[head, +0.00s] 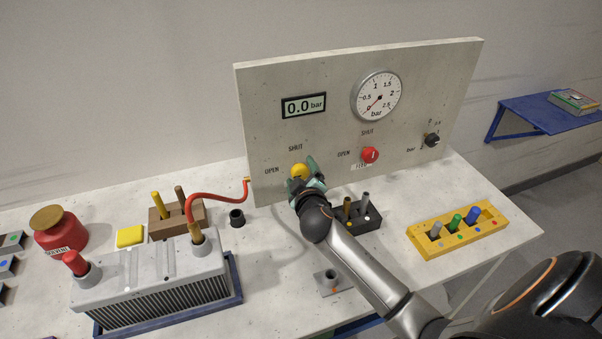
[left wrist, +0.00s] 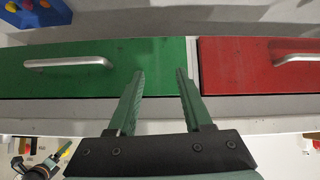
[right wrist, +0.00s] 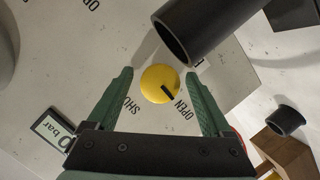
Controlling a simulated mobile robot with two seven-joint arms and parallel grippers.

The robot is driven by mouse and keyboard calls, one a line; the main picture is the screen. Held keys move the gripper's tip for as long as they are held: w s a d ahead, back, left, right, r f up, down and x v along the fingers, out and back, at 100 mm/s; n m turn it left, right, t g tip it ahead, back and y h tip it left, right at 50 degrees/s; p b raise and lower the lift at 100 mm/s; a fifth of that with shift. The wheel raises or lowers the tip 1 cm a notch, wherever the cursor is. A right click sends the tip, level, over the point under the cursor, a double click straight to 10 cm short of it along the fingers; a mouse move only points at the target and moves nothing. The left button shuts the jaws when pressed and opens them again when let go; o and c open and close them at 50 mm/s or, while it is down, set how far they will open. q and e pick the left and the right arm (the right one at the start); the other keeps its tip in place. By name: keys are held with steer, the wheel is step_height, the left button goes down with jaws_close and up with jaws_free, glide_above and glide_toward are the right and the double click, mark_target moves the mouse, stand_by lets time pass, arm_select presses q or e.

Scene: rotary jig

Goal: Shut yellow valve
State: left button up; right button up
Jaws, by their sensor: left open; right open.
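The yellow valve knob (head: 299,170) is on the upright panel (head: 330,140), below the word SHUT and right of the word OPEN. My right gripper (head: 307,174) is at the knob and partly covers it. In the right wrist view the round yellow knob (right wrist: 152,80) lies between the open fingers, with gaps showing on both sides. Its black mark points toward the word OPEN. My left gripper (left wrist: 160,76) is open and empty in front of a green drawer (left wrist: 100,75) and a red drawer (left wrist: 255,80); it is outside the head view.
A red knob (head: 370,155) and a gauge (head: 377,97) are right of the yellow knob. A red hose (head: 215,196) meets the panel at left. A dark cylinder (right wrist: 205,30) is close beside the knob in the right wrist view.

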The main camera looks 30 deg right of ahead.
steer(key=shift+f, duration=0.1)
steer(key=c, duration=1.3)
